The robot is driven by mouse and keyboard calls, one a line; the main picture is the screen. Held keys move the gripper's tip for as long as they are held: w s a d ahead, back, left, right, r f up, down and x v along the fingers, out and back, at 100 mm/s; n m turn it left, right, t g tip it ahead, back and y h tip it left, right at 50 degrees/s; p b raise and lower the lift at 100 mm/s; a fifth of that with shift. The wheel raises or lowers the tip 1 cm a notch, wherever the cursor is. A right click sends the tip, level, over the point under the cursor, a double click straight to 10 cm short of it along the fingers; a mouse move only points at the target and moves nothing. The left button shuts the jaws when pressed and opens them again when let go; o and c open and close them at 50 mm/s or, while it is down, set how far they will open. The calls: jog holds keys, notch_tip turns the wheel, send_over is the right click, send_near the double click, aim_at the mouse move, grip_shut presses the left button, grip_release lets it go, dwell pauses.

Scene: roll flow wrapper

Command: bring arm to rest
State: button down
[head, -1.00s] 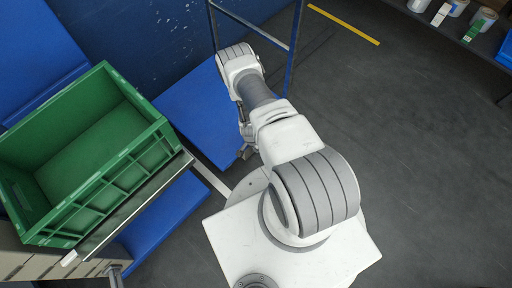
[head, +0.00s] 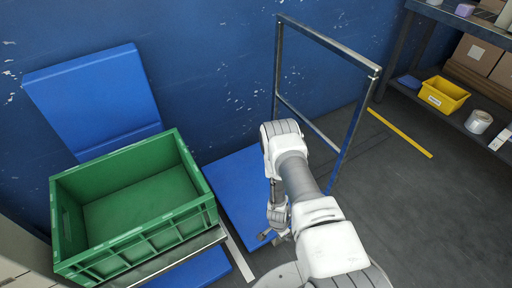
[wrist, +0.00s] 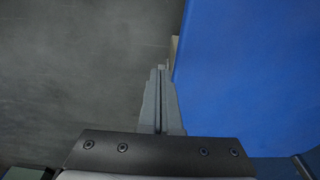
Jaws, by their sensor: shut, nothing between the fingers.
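My arm shows in the lower middle of the head view, folded at its elbow beside the green crate (head: 135,205). My gripper (head: 268,236) hangs low in the head view, over or near the blue panel by the floor; the arm partly hides it. In the wrist view my gripper (wrist: 158,75) shows its two fingers pressed together, with nothing between them. The wrist view faces grey floor on the left and a blue surface (wrist: 250,70) on the right.
The empty crate rests on a stand at left. A shelf (head: 450,110) at upper right holds a yellow bin (head: 443,95), boxes and a roll (head: 478,121). Grey floor (head: 420,210) at right is clear.

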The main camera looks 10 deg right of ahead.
jog(key=w+a+r+n+t+y, duration=0.1)
jog(key=w+r, duration=0.4)
jog(key=r, duration=0.5)
jog(key=w+a+r+n, duration=0.2)
jog(key=w+r, duration=0.2)
jog(key=r, duration=0.6)
jog(key=w+a+r+n+t+y, duration=0.1)
jog(key=w+r, duration=0.4)
jog(key=r, duration=0.5)
jog(key=s+a+r+n+t, duration=0.1)
jog(key=s+r+n, duration=0.3)
jog(key=r, duration=1.1)
jog(key=s+a+r+n+t, duration=0.15)
jog(key=s+r, duration=0.45)
jog(key=r, duration=0.9)
jog(key=s+d+r+n, duration=0.15)
jog(key=s+r, duration=0.25)
jog(key=s, duration=0.5)
jog(key=s+r+n, duration=0.3)
jog(key=s+r, duration=0.1)
jog(key=s, duration=0.5)
notch_tip(320, 180, up, 24)
jog(key=p, duration=2.3)
jog(key=shift+w+t+p, duration=0.3)
jog(key=shift+t+p, duration=0.05)
jog(key=shift+p, duration=0.05)
